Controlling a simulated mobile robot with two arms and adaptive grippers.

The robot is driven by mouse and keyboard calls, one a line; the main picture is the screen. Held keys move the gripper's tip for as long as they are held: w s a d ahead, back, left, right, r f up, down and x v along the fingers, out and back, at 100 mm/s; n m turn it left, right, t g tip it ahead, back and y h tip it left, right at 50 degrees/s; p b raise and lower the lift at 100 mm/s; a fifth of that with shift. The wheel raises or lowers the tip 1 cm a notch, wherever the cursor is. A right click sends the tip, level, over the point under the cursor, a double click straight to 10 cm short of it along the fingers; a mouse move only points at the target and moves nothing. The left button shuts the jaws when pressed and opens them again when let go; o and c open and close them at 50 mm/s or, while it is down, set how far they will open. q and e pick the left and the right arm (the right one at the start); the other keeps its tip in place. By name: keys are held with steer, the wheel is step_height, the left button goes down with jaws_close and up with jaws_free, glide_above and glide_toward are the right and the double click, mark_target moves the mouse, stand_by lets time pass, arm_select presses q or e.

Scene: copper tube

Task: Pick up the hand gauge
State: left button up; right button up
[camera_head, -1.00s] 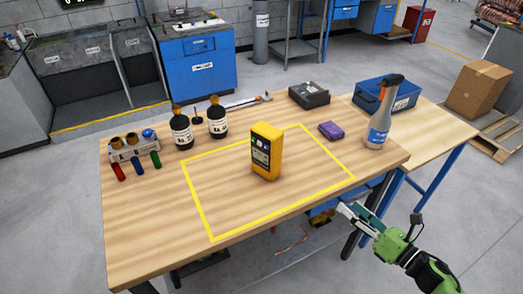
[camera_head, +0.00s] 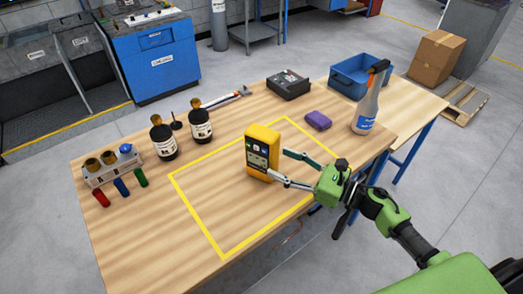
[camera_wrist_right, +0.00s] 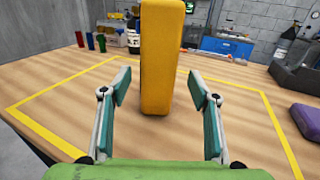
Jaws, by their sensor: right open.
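The hand gauge (camera_head: 262,153) is a yellow upright block with a dark display face. It stands on the wooden table inside the yellow taped outline. In the right wrist view the gauge (camera_wrist_right: 161,60) rises in the middle, just beyond the fingertips. My right gripper (camera_head: 281,168) comes in from the right, open, with its fingers pointing at the gauge. In the wrist view the right gripper's fingers (camera_wrist_right: 160,88) are spread to either side of the gauge's line, with nothing held between them. My left gripper is not in view.
Two dark bottles (camera_head: 162,140) and a rack (camera_head: 112,169) with several coloured tubes are on the left. A dark box (camera_head: 289,84) lies at the back. The table's front left is clear.

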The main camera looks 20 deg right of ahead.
mark_target(262, 157)
steer(key=shift+w+a, duration=0.45)
steer(key=shift+w, duration=0.05)
steer(key=shift+w+a, duration=0.15)
steer(key=shift+w, duration=0.05)
steer(key=p+x, duration=0.2)
steer(key=x, duration=0.3)
steer(key=shift+s+a+f+p, duration=0.1)
steer(key=shift+s+f+p, duration=0.05)
steer(key=shift+p, duration=0.25)
steer(key=shift+a, duration=0.15)
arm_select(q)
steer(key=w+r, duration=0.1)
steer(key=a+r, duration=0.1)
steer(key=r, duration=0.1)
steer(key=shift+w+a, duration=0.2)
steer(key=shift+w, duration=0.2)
arm_select(e)
steer(key=c, duration=0.4)
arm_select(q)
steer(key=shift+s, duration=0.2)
arm_select(e)
jaws_close()
